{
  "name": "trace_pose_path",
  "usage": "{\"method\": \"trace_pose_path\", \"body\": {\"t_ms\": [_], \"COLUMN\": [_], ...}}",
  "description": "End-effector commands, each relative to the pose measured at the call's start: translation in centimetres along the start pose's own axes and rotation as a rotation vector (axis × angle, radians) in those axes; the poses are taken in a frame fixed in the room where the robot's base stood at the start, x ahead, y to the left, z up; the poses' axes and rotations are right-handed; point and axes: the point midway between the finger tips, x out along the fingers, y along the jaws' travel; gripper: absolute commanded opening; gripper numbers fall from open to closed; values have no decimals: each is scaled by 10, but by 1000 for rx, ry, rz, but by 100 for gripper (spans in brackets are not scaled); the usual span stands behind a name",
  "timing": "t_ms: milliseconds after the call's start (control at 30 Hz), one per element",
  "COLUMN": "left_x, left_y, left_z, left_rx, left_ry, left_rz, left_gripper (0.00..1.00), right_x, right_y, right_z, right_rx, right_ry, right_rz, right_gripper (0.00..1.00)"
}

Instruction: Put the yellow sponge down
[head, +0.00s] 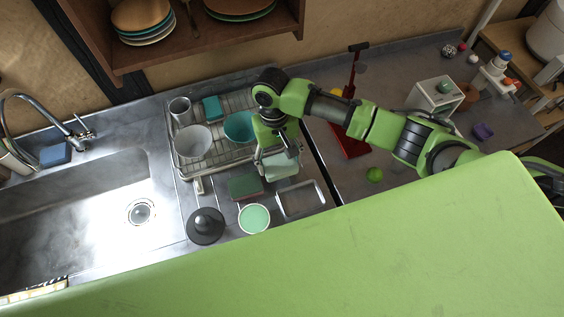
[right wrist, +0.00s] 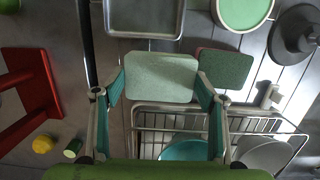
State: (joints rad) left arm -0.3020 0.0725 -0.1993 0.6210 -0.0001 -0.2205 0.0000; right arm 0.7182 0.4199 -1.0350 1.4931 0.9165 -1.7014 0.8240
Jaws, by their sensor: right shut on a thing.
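My right gripper (head: 276,156) is shut on a pale green, flat, rounded sponge (head: 282,168). No yellow side of it shows. In the right wrist view the sponge (right wrist: 153,78) sits between the two fingers (right wrist: 160,88). It is over the counter between the dish rack and a metal tray; I cannot tell whether it touches the counter. A dark green sponge with a red underside (head: 245,187) lies just left of it, and also shows in the wrist view (right wrist: 225,68). My left gripper is not in view.
The wire dish rack (head: 187,176) holds bowls, a cup and a teal sponge (head: 212,108). A metal tray (head: 322,195), a green-topped round dish (head: 254,218) and a dark plunger-like thing (head: 205,226) stand at the front. The sink (head: 90,200) is left; a red stand (head: 352,143) is right.

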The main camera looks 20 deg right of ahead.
Motion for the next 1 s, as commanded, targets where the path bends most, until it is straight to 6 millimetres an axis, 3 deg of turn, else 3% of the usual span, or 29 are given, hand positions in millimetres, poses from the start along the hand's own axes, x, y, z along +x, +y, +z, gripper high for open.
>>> {"method": "trace_pose_path", "body": {"t_ms": [167, 400, 767, 800, 833, 1000], "left_x": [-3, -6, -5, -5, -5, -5], "left_y": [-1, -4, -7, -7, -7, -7], "left_z": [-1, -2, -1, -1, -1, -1], "left_rx": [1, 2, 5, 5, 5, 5], "left_ry": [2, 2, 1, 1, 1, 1], "left_rz": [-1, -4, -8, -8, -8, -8], "left_gripper": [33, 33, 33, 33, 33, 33], "right_x": [11, 40, 44, 45, 44, 44], "right_y": [10, 10, 9, 9, 9, 9], "right_z": [-6, -11, -12, -12, -12, -12], "right_rx": [3, 1, 0, 0, -1, 0], "right_ry": [-1, -1, 0, 1, 1, 1], "right_rz": [2, 1, 0, 0, 0, 0], "right_gripper": [48, 48, 48, 67, 72, 72]}}
